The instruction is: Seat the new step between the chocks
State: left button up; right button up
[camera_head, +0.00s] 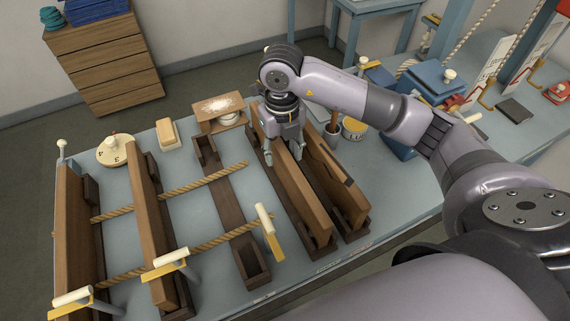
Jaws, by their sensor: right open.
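A long base board (226,203) lies on the blue-grey table in the middle, with a box-like chock (251,263) at its near end and another (206,150) at its far end. The gap between them is empty. To its right a brown wooden step (305,206) stands on edge, and a second plank (340,185) stands beside it. I cannot tell for sure which is the new step. My right gripper (282,157) points down, open, with its fingers about the far part of the left plank's top edge; contact is unclear. My left gripper is out of view.
Two upright steps (153,225) (74,235) stand at left, with ropes (205,190) running toward the base board. Cream-handled clamps (268,230) stand near the front. A round cream dial (114,150), a block (167,133) and a small stand (217,107) are at the back.

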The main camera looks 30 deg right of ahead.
jog(key=f+p, duration=0.1)
jog(key=f, duration=0.2)
jog(key=f+p, duration=0.1)
jog(key=shift+d+f+p, duration=0.3)
jog(key=shift+f, duration=0.4)
jog(key=shift+c, duration=0.4)
grip_shut()
jog(key=shift+r, duration=0.1)
